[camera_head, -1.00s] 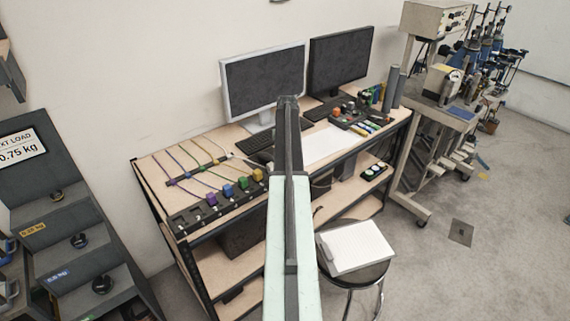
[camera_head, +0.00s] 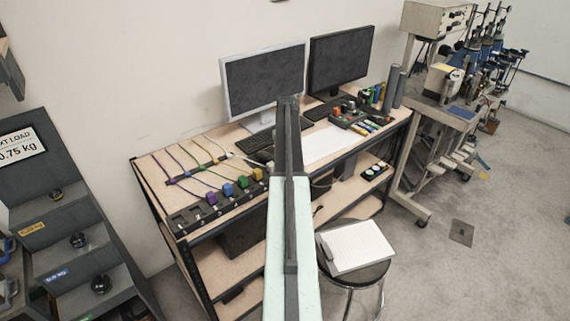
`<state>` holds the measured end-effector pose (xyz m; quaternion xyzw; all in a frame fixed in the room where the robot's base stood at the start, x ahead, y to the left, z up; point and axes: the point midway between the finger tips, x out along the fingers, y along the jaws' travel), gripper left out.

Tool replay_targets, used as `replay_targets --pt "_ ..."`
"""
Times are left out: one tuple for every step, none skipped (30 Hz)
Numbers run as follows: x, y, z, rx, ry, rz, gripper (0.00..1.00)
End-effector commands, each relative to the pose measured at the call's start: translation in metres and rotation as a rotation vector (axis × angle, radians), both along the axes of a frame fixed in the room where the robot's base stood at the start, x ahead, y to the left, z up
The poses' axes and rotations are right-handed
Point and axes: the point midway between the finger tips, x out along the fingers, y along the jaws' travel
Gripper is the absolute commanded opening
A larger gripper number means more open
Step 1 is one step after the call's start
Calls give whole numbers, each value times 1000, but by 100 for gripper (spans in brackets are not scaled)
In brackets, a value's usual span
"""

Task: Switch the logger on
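No thing in view carries a readable logger label. A black strip (camera_head: 178,219) with small switches and purple, blue, green and yellow plugs lies along the front left of the bench (camera_head: 165,205). Coloured cables run back from the plugs to a thin dark bar (camera_head: 181,178). The switch positions are too small to tell. A small dark box with round pale buttons (camera_head: 372,172) sits on the shelf below the bench top at right. My gripper (camera_head: 288,101) is at the far end of my raised arm, appearing in front of the monitors; its fingers cannot be made out.
Two dark-screened monitors (camera_head: 262,82) and a keyboard (camera_head: 261,149) stand on the bench. A stool (camera_head: 352,278) with a white pad (camera_head: 355,246) is in front. A grey weight rack (camera_head: 60,215) is at left. A machine stand (camera_head: 422,150) is at right, with open floor before it.

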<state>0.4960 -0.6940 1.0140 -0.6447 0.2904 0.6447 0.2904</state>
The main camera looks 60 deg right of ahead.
Motion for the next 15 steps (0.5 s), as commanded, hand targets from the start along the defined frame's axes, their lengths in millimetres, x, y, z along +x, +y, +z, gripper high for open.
replay_targets --pt "0 0 -2 0 0 0 0" --pt "0 0 -2 0 0 0 0" --pt "0 0 -3 0 0 0 0" --pt "0 0 -3 0 0 0 0" --pt "0 0 -4 0 0 0 0" --pt "0 0 -4 0 0 0 0" --pt "0 0 -5 0 0 0 0" --pt "0 0 -5 0 0 0 0" --pt "0 0 -6 0 0 0 0" --pt "0 0 -6 0 0 0 0" --pt "0 0 -6 0 0 0 0" --pt "0 0 -7 0 0 0 0" --pt "0 0 -8 0 0 0 0" --pt "0 0 -8 0 0 0 0" --pt "0 0 -9 0 0 0 0"
